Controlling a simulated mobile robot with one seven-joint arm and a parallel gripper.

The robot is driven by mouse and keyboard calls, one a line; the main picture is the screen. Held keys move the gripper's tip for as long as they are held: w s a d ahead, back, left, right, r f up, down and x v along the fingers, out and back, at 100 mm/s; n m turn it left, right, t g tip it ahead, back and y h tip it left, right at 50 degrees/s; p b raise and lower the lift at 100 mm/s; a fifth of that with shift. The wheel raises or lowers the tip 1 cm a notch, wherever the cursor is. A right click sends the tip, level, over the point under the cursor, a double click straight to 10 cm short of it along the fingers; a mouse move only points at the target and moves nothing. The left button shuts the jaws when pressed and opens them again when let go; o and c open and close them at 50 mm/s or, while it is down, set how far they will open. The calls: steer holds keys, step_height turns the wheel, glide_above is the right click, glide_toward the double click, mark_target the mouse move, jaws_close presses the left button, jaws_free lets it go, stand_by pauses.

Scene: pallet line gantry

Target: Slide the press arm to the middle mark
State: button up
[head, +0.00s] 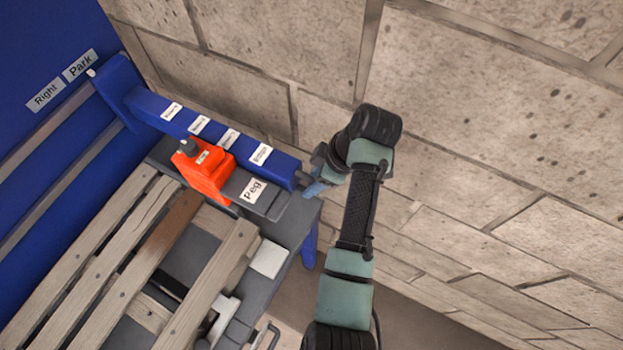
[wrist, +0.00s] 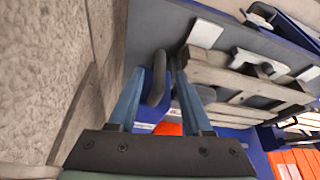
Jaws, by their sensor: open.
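The press arm appears to be the long blue beam (head: 185,120) with several small labels, at the upper left in the head view. Its far left end meets the rails, close to the "Park" sign (head: 80,64). My gripper (head: 314,187) is at the beam's right end in the head view. In the wrist view my gripper (wrist: 160,76) is open, with a grey rounded handle (wrist: 156,88) between its blue fingers. I cannot tell whether a finger touches it. A "Right" sign (head: 44,95) is on the blue panel. No middle mark can be made out.
An orange block (head: 206,172) sits beside the beam, next to a grey part labelled "Peg" (head: 253,191). A slatted wooden pallet (head: 103,235) lies on the grey table below. A stone-block wall (head: 500,110) stands close behind my arm.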

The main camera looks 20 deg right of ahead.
steer(key=shift+x, duration=0.95)
steer(key=shift+c, duration=0.2)
jaws_close()
stand_by(0.6)
